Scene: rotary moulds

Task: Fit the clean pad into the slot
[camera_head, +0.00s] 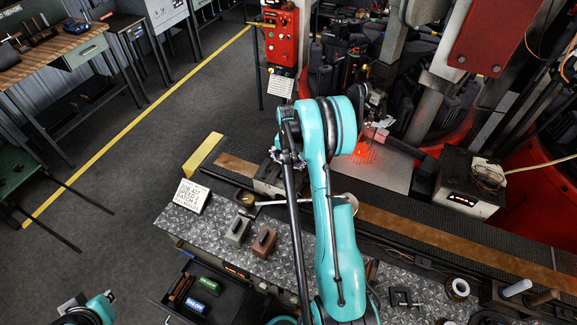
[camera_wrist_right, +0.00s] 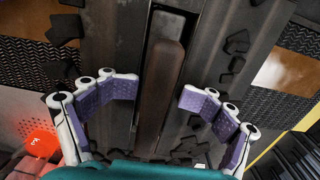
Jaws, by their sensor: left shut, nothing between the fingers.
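In the right wrist view, a brown bar-shaped piece (camera_wrist_right: 163,85), perhaps the pad, stands in a dark slot (camera_wrist_right: 173,22) between grey metal plates. I cannot tell if it is the clean pad or how deep it sits. My right gripper (camera_wrist_right: 160,92) is open, with its purple-padded fingers on either side of the bar and apart from it. In the head view my right arm hides that spot. A grey block (camera_head: 237,230) and a brown block (camera_head: 264,242), both with dark handles, stand on the metal bench. My left gripper (camera_head: 72,303) is low at the left edge, shut and empty.
An open drawer (camera_head: 203,297) holds green and blue boxes. A sign (camera_head: 191,196) stands on the bench's left end. A red glow (camera_head: 362,151) lies beyond my right arm. Dark chunks (camera_wrist_right: 238,42) litter the plates.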

